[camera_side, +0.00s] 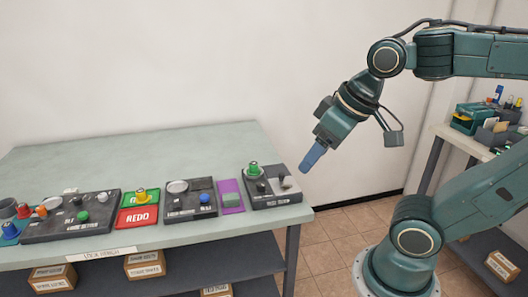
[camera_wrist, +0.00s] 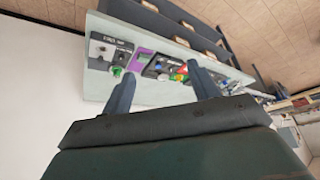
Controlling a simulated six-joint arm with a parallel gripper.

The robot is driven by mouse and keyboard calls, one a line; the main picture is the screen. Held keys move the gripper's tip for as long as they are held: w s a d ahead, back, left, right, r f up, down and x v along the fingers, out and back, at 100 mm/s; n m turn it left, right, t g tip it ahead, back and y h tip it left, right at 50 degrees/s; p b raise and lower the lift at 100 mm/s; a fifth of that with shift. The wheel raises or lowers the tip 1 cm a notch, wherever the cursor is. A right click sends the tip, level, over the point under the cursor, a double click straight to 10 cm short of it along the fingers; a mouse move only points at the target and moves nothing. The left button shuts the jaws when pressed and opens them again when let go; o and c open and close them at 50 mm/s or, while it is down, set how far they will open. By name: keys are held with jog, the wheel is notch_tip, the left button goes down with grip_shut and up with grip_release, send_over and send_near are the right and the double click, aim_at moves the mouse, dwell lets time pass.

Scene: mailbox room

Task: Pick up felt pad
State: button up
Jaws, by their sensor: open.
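A flat purple rectangle (camera_side: 231,188), which looks like the felt pad, lies on the bench between two dark button panels. A smaller patch shows on its lower part. In the wrist view the purple rectangle (camera_wrist: 140,59) is up and left of centre, near the left fingertip. My gripper (camera_side: 313,160) is above and to the right of the bench's right end in the side view, well apart from the pad. In the wrist view my gripper (camera_wrist: 161,72) has its two fingers spread, with nothing held between them.
A panel with a green knob (camera_side: 271,187) is right of the purple piece, and a panel with a blue button (camera_side: 188,200) is left. A green and red block (camera_side: 139,208) and another panel (camera_side: 72,216) stand farther left. The bench's back strip (camera_side: 150,152) is clear.

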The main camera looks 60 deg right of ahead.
jog(key=w+d+m+g, duration=0.2)
jog(key=w, duration=0.8)
jog(key=m+g, duration=0.3)
jog(key=m, duration=0.4)
send_over(231, 197)
notch_tip(231, 197, down, 17)
jog(key=shift+d+f, duration=0.1)
jog(key=shift+f, duration=0.05)
jog(key=shift+f, duration=4.25)
jog(key=shift+f, duration=2.6)
